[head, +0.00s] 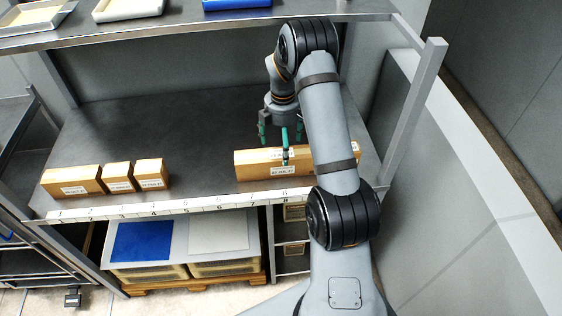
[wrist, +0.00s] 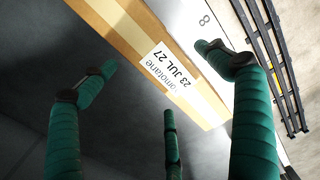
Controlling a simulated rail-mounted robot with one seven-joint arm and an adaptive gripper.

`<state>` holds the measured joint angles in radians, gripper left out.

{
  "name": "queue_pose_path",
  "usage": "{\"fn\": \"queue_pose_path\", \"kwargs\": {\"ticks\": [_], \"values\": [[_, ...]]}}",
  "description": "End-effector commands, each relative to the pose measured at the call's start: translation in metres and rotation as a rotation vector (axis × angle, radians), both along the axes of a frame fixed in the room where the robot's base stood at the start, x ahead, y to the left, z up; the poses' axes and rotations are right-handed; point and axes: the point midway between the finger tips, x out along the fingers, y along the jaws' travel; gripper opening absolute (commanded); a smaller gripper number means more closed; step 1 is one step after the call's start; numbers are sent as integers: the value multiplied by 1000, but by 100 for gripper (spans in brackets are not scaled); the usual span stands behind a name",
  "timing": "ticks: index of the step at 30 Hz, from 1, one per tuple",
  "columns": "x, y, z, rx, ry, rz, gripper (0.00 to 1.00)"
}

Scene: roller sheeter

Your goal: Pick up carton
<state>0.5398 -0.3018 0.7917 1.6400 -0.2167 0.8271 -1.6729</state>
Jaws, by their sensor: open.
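A long brown carton (head: 255,166) with a white label lies on the right part of the shelf's middle deck, near the front edge. My arm hides part of its right side. My gripper (head: 281,138) is over the carton, with its green fingers spread and nothing held. One finger overlaps the carton's front in the head view; I cannot tell if it touches. In the wrist view the carton (wrist: 128,38) shows its tape strip and a label reading 23 JUL 27, and it runs between the spread fingers of my gripper (wrist: 158,78).
Three smaller cartons (head: 118,177) stand at the left of the same deck (head: 180,130), with clear room between. A numbered strip (head: 165,208) runs along the front edge. An upper shelf (head: 180,30) holds trays, and a post (head: 412,110) stands at the right.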

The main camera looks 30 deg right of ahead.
Motion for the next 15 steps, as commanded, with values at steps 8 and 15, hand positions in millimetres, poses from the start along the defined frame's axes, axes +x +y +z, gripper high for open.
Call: {"fn": "queue_pose_path", "kwargs": {"ticks": [8,15], "values": [[0,1,-27,1,2,-3,89],[-1,6,-54,2,5,-3,89]]}}
